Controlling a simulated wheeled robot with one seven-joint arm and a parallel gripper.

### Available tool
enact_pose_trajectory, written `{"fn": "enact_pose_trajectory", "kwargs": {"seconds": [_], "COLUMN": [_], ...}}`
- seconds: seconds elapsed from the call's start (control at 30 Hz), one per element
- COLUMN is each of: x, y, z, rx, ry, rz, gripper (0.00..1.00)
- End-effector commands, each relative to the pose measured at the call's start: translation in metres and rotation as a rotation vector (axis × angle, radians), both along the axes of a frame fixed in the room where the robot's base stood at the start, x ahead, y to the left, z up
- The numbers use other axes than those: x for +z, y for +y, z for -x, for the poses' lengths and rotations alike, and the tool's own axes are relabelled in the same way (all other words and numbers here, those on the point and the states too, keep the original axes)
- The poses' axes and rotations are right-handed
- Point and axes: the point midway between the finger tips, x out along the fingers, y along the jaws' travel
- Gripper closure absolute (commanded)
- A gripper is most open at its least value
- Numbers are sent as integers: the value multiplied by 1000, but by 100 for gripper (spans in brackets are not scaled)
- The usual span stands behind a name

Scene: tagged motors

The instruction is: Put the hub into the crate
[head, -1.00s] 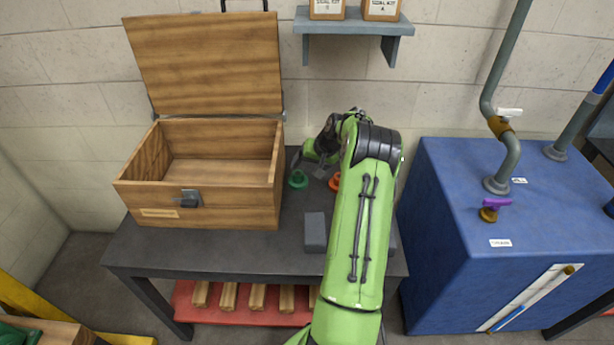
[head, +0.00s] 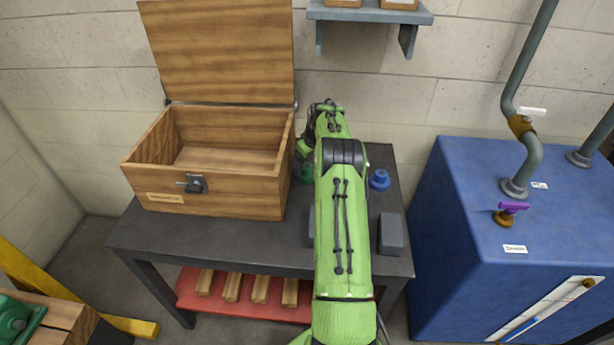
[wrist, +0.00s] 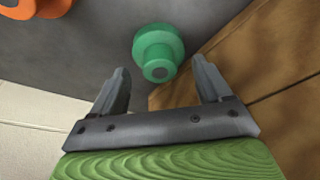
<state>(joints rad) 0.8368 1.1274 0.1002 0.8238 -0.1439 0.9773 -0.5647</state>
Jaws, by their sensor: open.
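A green hub-shaped part (wrist: 158,50), a round flange with a smaller boss, stands on the dark table in the wrist view. It lies just beyond and between the fingertips of my gripper (wrist: 160,80), which is open and empty. The fingers do not appear to touch it. In the head view the green part (head: 303,174) shows only partly beside my arm. The wooden crate (head: 215,200) stands on the table's left with its lid raised; its visible inside is empty. My gripper is mostly hidden behind my arm there, right of the crate.
A similar orange part (wrist: 36,8) shows at the wrist view's upper left. A blue one (head: 379,180) stands right of my arm. Grey blocks, one of them (head: 392,234) in clear view, sit on the table (head: 250,237). The crate's wall (wrist: 240,60) is close to the green part.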

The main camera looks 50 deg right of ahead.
Motion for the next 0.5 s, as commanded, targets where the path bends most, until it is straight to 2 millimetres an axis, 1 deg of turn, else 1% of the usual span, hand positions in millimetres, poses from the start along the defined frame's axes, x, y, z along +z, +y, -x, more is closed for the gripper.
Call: {"fn": "enact_pose_trajectory", "kwargs": {"seconds": [0.03, 0.1, 0.2, 0.37, 0.47, 0.5], "x": [-15, -24, -28, -26, -26, -26], "y": [0, 0, -1, -1, -1, -1], "z": [-3, -6, -7, -7, -7, -7], "rx": [1, 1, 1, 0, 0, 0], "ry": [2, 1, 0, -1, 0, 0], "rz": [-2, -2, -1, -1, -1, -1], "gripper": [23, 23, 23, 23, 36, 43]}}
